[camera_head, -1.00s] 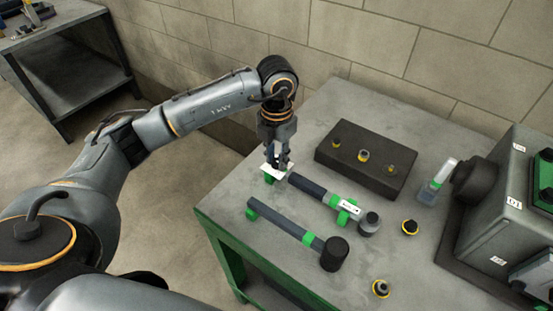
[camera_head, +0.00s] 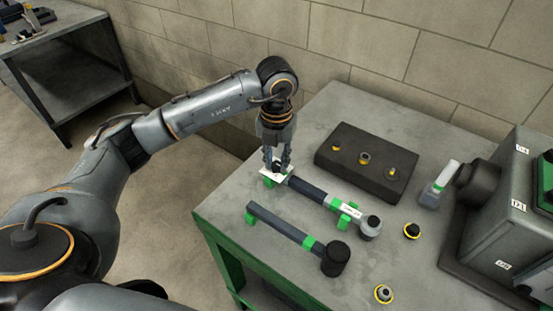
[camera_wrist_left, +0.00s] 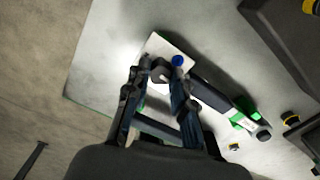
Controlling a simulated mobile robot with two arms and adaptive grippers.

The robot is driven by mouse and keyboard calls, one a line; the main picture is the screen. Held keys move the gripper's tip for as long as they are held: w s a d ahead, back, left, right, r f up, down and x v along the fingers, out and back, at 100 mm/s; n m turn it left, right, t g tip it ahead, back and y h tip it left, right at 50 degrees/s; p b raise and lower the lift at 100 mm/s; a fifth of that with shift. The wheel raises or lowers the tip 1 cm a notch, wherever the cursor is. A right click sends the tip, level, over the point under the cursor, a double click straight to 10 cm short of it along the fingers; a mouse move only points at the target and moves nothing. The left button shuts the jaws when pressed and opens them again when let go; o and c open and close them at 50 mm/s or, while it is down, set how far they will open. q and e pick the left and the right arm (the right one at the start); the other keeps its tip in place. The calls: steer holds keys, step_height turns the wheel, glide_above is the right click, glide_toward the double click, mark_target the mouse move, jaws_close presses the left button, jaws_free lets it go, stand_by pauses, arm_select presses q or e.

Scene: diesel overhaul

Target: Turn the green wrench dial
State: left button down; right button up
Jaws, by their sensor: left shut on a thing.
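The upper wrench (camera_head: 309,189) lies on green rests on the table, with a dark handle, a green band and a round grey head at its right end. At its left end is a white plate (camera_head: 270,178) with a dark dial beside it, mostly hidden by my fingers. My left gripper (camera_head: 277,164) points down there, shut on the dial. In the left wrist view, its fingertips close around the dark dial (camera_wrist_left: 161,71), by the white plate (camera_wrist_left: 154,45) and a blue dot (camera_wrist_left: 178,60). My right gripper is not in view.
A second wrench (camera_head: 284,226) with a black head lies in front. A dark block (camera_head: 340,166) with several small fittings stands behind.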

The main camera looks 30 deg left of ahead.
mark_target(276, 164)
arm_select(q)
steer(key=c, duration=1.1)
jaws_free()
step_height(276, 164, up, 12)
